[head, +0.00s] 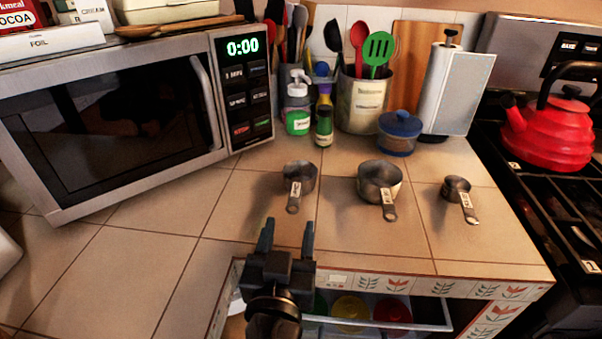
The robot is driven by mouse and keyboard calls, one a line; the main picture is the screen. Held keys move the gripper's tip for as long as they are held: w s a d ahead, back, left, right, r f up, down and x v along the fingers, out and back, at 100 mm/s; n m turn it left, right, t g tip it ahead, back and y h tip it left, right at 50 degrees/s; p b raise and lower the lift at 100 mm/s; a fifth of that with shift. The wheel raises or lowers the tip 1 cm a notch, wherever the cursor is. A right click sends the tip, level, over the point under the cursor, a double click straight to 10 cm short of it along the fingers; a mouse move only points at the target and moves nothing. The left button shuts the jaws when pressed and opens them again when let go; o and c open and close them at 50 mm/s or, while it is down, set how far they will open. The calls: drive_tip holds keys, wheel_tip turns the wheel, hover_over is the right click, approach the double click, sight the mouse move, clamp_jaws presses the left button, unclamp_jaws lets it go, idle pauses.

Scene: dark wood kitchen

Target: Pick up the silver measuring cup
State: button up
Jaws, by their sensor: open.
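Three silver measuring cups stand in a row on the tiled counter in the head view. The left cup (299,177) is medium sized, with its handle pointing toward the front edge. The middle cup (379,182) is the largest, its handle pointing forward and slightly right. The right cup (456,188) is the smallest, its handle also pointing forward. The picture does not tell which one the task means. My gripper (287,236) is open and empty near the counter's front edge. Its fingers point away toward the left cup, apart from it.
A microwave (120,115) stands at the left. Behind the cups are a soap bottle (298,108), a utensil crock (361,103), a blue-lidded jar (399,133) and a paper towel roll (455,90). A red kettle (552,132) sits on the stove at right. An open drawer (425,327) lies below the counter edge.

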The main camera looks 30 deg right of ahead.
sight(294, 203)
drive_tip(key=p+x, duration=0.2)
drive_tip(key=x, duration=0.5)
drive_tip(key=shift+f, duration=0.15)
clamp_jaws()
idle(0.3)
